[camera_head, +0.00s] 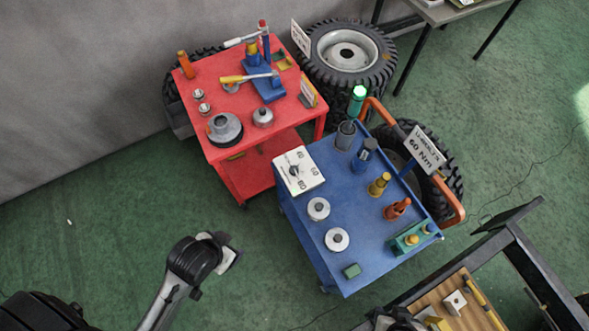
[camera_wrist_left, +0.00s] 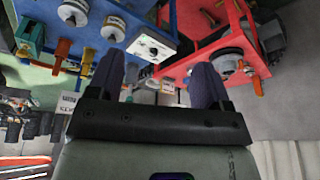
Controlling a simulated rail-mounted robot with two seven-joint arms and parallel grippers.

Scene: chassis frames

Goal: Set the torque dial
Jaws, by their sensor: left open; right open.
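The torque dial (camera_head: 308,177) is a white box at the near left corner of the blue cart, marked 40, 60 and 80. Its dark knob (camera_head: 294,171) is too small to read exactly. A sign on the cart (camera_head: 422,152) reads "U-BOLTS 60 Nm". In the left wrist view the dial (camera_wrist_left: 152,46) appears beyond and between the fingers of my open, empty left gripper (camera_wrist_left: 157,85), apart from them. My left arm is low left in the head view, away from both carts. My right gripper (camera_head: 400,319) is partly cut off at the bottom edge, apart from the dial.
The blue cart (camera_head: 318,238) also holds grey discs, a green block, coloured fittings and a lit green lamp (camera_head: 357,93). The red cart (camera_head: 197,88) beside it bears tools and a dark hub. Tyres stand behind.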

